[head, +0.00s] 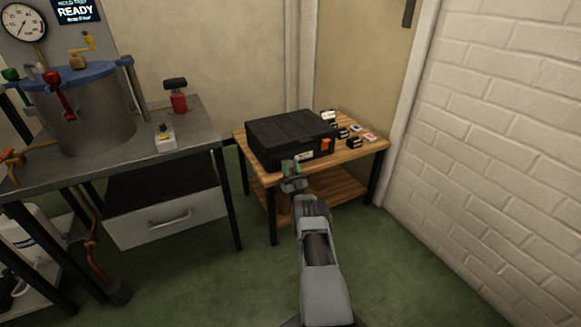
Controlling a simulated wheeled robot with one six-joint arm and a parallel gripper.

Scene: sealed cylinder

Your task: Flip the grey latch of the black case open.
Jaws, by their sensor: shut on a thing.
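The black case (291,135) lies closed on the small wooden table, its front side facing me. An orange latch (326,146) shows on the right part of its front. My gripper (290,167) is at the left part of the case's front. It is shut on the grey latch there, which the fingers hide almost wholly, so its angle cannot be told. My arm reaches up to it from the bottom of the view.
The wooden table (260,174) holds several small dark blocks (355,142) and cards right of the case. A white brick wall is at the right. A metal bench (190,133) with a large cylinder (95,115) stands left. Green floor lies free in front.

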